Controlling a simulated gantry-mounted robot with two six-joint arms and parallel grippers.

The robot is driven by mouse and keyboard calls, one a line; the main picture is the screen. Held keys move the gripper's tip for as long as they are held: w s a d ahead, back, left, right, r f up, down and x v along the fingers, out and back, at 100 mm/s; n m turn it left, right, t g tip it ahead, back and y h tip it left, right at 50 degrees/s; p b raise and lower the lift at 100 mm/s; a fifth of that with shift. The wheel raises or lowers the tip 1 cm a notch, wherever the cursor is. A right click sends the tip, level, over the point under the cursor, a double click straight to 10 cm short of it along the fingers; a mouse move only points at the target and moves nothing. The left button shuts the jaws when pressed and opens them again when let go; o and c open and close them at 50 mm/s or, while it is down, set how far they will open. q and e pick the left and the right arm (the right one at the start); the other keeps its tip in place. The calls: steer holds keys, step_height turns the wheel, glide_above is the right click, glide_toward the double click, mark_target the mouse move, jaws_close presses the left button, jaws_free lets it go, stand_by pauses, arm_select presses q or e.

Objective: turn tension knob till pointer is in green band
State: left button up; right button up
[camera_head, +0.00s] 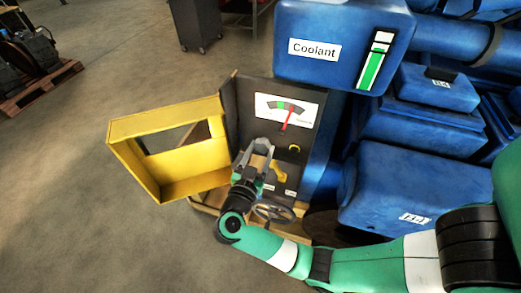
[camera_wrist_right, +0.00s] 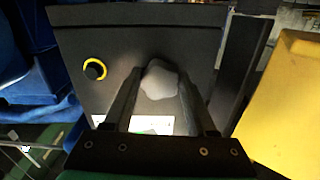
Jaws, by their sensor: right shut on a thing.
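The tension gauge (camera_head: 286,110) is on the dark panel (camera_head: 240,105). Its red pointer (camera_head: 287,121) leans right, with the tip to the right of the green band (camera_head: 283,104), over the dark part of the scale. My right gripper (camera_head: 261,150) is at the panel, below and left of the gauge. In the right wrist view, a grey lobed knob (camera_wrist_right: 159,80) sits between its two fingers, which are shut on it. The knob is hidden behind the gripper in the head view. My left gripper is out of view.
A yellow frame-like door (camera_head: 190,160) stands open left of the panel. A yellow-ringed knob (camera_head: 294,148), a yellow handle (camera_head: 279,171) and a handwheel (camera_head: 273,211) are close to the gripper. The blue coolant tank (camera_head: 340,70) overhangs above right. Open floor lies left.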

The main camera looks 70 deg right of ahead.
steer(key=shift+r+m+p, duration=0.15)
steer(key=shift+m+p, duration=0.4)
steer(key=shift+m, duration=0.25)
steer(key=m+p, duration=0.1)
steer(key=m, duration=0.1)
steer(key=shift+m, duration=0.3)
steer(key=m, duration=0.2)
steer(key=shift+w+m, duration=0.1)
steer(key=shift+m, duration=0.3)
steer(key=m, duration=0.2)
steer(key=shift+m, duration=0.4)
steer(key=m, duration=0.2)
steer(key=shift+m, duration=0.3)
steer(key=m+b, duration=0.1)
steer(key=m, duration=0.2)
steer(key=shift+m+b, duration=0.3)
steer(key=m+b, duration=0.2)
steer(key=m, duration=0.2)
steer(key=shift+r+m+b, duration=0.1)
steer(key=shift+m+b, duration=0.5)
steer(key=shift+m, duration=0.5)
